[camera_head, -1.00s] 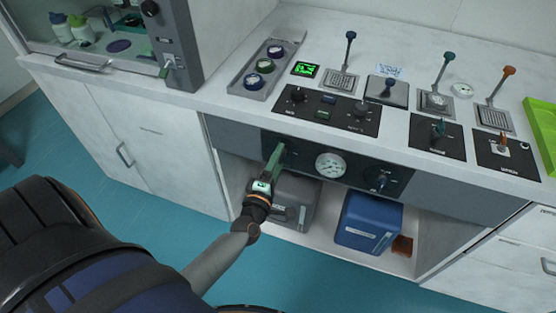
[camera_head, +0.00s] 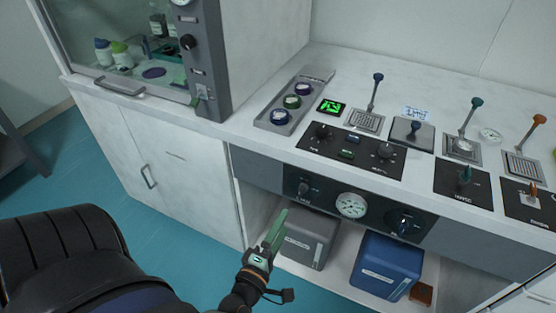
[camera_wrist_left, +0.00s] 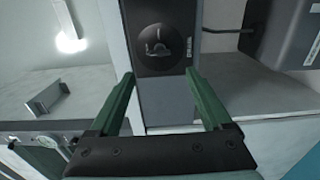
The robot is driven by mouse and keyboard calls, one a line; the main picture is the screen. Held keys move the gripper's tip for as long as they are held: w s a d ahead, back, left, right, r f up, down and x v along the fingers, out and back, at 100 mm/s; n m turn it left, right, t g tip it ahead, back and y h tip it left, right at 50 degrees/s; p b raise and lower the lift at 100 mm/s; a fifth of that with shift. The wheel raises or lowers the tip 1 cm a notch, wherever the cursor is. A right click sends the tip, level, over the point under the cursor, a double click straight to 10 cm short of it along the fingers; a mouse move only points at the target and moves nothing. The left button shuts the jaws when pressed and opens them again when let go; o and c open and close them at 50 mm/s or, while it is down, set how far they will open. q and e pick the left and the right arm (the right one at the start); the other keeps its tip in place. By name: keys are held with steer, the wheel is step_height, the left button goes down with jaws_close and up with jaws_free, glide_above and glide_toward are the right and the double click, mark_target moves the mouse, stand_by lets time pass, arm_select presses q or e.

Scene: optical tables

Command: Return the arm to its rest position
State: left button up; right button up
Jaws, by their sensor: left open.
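My left gripper (camera_head: 277,232) is in the lower middle of the head view, in front of the open shelf under the bench. Its green fingers point up toward the dark control panel (camera_head: 327,207). In the left wrist view the two green fingers (camera_wrist_left: 160,90) stand wide apart with nothing between them. Beyond them is a dark panel with a round black knob (camera_wrist_left: 163,47), apart from the fingers. In the head view a knob (camera_head: 304,190) sits at the panel's left end. My right gripper is not in view.
A grey box (camera_head: 309,240) and a blue box (camera_head: 386,267) stand on the lower shelf. A round gauge (camera_head: 352,205) and another knob (camera_head: 405,222) are on the panel. Levers and switches stand on the white bench top (camera_head: 350,88). A glass-fronted cabinet (camera_head: 206,60) is at left.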

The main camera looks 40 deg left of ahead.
arm_select(q)
steer(key=shift+v, duration=0.9)
steer(key=s+d+m+g+h+p, duration=0.2)
steer(key=d+m+g+h+p, duration=0.2)
steer(key=d+m+h+p, duration=0.7)
steer(key=s+m+g+y, duration=0.1)
steer(key=m, duration=0.3)
steer(key=s+a+f+m+g+y, duration=0.1)
steer(key=s+m, duration=0.1)
steer(key=m, duration=0.2)
steer(key=s+m+g+y+b, duration=0.1)
steer(key=s+m+g+y, duration=0.1)
steer(key=m, duration=0.2)
steer(key=shift+s+a+f, duration=0.15)
steer(key=shift+f, duration=0.25)
